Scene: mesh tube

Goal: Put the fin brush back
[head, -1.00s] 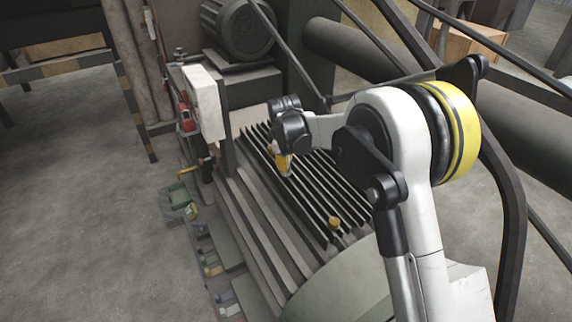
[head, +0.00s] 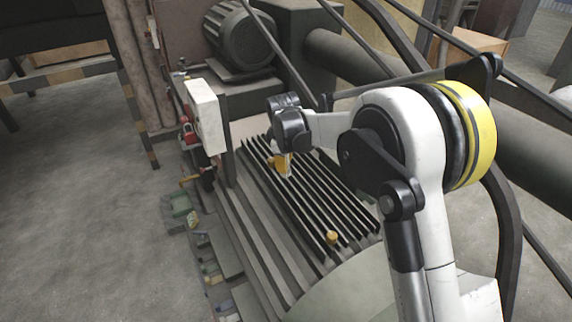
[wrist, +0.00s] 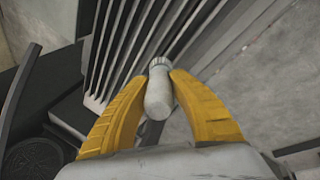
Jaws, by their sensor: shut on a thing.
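My gripper (head: 283,163) has yellow fingers and is over the upper part of the dark finned block (head: 310,195). In the wrist view, my gripper (wrist: 163,95) is shut on a pale grey rounded cylinder with a ribbed end, which seems to be the fin brush (wrist: 159,97). The fins (wrist: 120,45) lie beyond its ribbed end. Any bristles are hidden, and I cannot tell whether the brush touches the fins. In the head view only a small pale part of it shows at the fingers.
An orange knob (head: 332,237) sits on the lower fins. A white box (head: 206,115) on a post stands left of the fins, with a red item (head: 188,132) beside it. Small parts and trays (head: 180,207) lie along the left side. Open floor (head: 80,210) is farther left.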

